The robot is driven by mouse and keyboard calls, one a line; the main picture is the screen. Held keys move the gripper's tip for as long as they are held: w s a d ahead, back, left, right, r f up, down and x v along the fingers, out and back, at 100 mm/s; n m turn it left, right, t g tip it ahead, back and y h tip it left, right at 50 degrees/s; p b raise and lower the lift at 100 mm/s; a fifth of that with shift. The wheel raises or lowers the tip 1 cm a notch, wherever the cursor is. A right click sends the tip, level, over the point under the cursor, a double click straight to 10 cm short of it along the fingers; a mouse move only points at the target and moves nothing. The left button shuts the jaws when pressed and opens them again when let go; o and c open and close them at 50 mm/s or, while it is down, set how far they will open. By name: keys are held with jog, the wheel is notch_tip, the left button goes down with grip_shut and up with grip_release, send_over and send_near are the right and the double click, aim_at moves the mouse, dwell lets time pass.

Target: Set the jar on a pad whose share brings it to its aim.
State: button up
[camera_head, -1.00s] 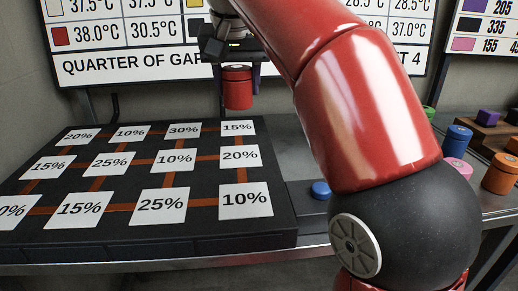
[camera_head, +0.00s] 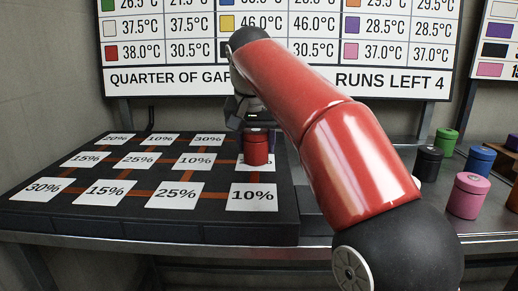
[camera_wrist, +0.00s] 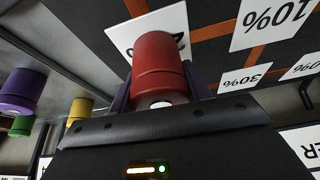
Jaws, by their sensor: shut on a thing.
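My gripper (camera_head: 257,134) is shut on a red jar (camera_head: 257,151), held upright over the right column of the black pad board (camera_head: 150,228). In the head view the jar covers most of the pad behind the front-right 10% pad (camera_head: 252,198). In the wrist view the jar (camera_wrist: 158,60) sits between my gripper's fingers (camera_wrist: 160,92), with a white pad (camera_wrist: 122,38) partly hidden behind it. I cannot tell whether the jar touches a pad. Other pads show 25% (camera_head: 174,195), 15% (camera_head: 105,193) and 30% (camera_head: 43,189). The wall chart's red row (camera_head: 110,53) reads 38.0°C and 30.5°C.
Several jars stand on the counter at right: black (camera_head: 428,163), green (camera_head: 446,141), blue (camera_head: 480,162) and pink (camera_head: 467,196). The wall chart (camera_head: 180,78) stands behind the board and reads RUNS LEFT 4. My arm hides part of the counter.

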jog(key=shift+f, duration=0.1)
jog(key=o, duration=1.1)
jog(key=shift+c, duration=0.2)
jog(key=shift+s+r, duration=0.1)
jog(key=shift+r, duration=0.4)
jog(key=p+v, duration=0.4)
jog(key=v, duration=0.7)
jog(key=shift+r+p, duration=0.15)
jog(key=shift+p, duration=0.2)
jog(key=shift+s+a, duration=0.1)
jog(key=shift+s, duration=0.05)
